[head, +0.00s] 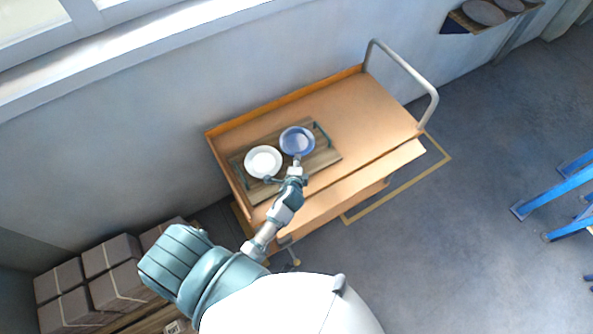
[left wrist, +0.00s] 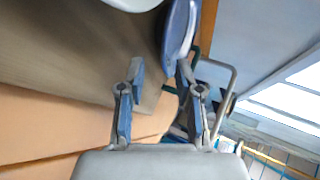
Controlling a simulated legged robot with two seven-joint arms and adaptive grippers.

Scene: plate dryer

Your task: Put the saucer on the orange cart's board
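A blue saucer-like dish (head: 297,141) shows at the right part of the wooden board (head: 325,158), which lies on the orange cart (head: 360,110). A white round dish (head: 263,161) sits beside it on the board's left part. My left gripper (head: 296,166) is at the near rim of the blue dish. In the left wrist view, the fingers of the left gripper (left wrist: 160,72) are apart. The blue dish (left wrist: 179,35) is just beyond the right finger; I cannot tell whether they touch. My right gripper is not in view.
The cart's right half is bare, with a grey push handle (head: 420,78) at its far right end. Stacked brown boxes (head: 100,275) stand at lower left. Blue stands (head: 555,190) are on the right. The wall runs behind the cart.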

